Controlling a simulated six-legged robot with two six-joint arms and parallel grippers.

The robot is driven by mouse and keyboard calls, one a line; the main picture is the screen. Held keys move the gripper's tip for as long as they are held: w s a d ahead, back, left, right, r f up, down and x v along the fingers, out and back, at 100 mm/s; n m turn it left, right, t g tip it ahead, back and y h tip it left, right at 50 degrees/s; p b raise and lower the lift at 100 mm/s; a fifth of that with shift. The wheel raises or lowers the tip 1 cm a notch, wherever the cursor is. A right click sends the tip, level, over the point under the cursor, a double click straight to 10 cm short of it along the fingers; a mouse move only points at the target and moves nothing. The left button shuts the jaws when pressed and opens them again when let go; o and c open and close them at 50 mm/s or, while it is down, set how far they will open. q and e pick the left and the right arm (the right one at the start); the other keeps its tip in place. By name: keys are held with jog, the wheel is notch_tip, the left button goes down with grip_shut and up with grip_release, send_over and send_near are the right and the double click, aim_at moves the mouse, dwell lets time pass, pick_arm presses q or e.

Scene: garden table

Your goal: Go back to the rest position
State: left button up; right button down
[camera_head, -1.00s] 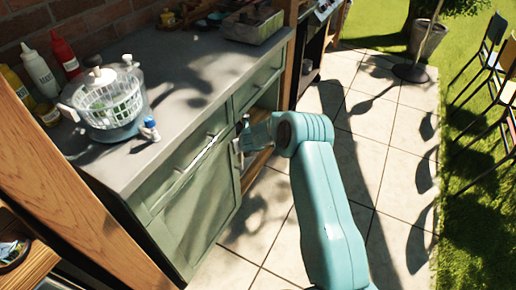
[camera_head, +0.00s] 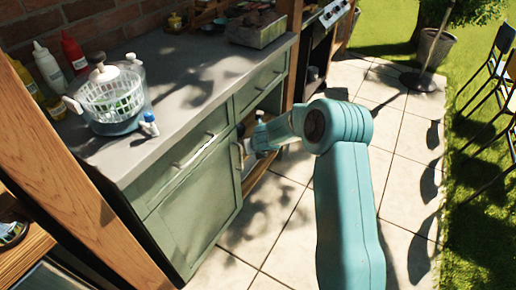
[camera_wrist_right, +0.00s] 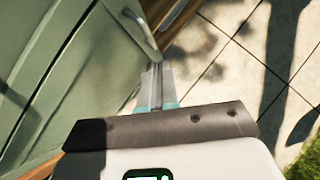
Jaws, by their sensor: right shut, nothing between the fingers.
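My right arm comes in from the lower right in the head view. Its gripper (camera_head: 250,144) is beside the free edge of the green cabinet door (camera_head: 190,215), near its upright handle. In the right wrist view my right gripper (camera_wrist_right: 157,66) has its fingers together with nothing between them. The metal handle (camera_wrist_right: 142,32) on the green door is just beyond the fingertips; whether they touch is unclear. The door stands open, with a wooden shelf (camera_head: 256,182) visible beside it. My left gripper is out of view.
The grey counter (camera_head: 185,85) holds a salad spinner (camera_head: 112,102), a small blue-capped bottle (camera_head: 149,124), sauce bottles (camera_head: 73,52) and a box (camera_head: 257,29). A wooden post (camera_head: 65,185) stands at left. Paving (camera_head: 395,135) at right is clear; chairs (camera_head: 495,60) stand on grass.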

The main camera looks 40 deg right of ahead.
jog(key=shift+v, duration=1.2)
jog(key=s+a+f+m+g+y+p, duration=0.15)
jog(key=s+a+m, duration=0.3)
jog(key=a, duration=0.45)
jog(key=s+a+f+m+g+y+p, duration=0.1)
jog(key=s+a+f+m+y+p, duration=0.2)
jog(key=a+m, duration=0.45)
jog(key=s+a+f+m+g+y+p, duration=0.1)
jog(key=s+a+f+m+y+p, duration=0.2)
jog(key=a, duration=0.7)
jog(key=s+a+m+g+p, duration=0.1)
jog(key=s+a+m, duration=0.4)
jog(key=s+m, duration=0.2)
jog(key=s+a+m+g+p, duration=0.1)
jog(key=s+a+m+g, duration=0.1)
jog(key=s+a+m, duration=0.3)
jog(key=s+m, duration=0.3)
jog(key=m, duration=0.2)
jog(key=shift+s, duration=0.2)
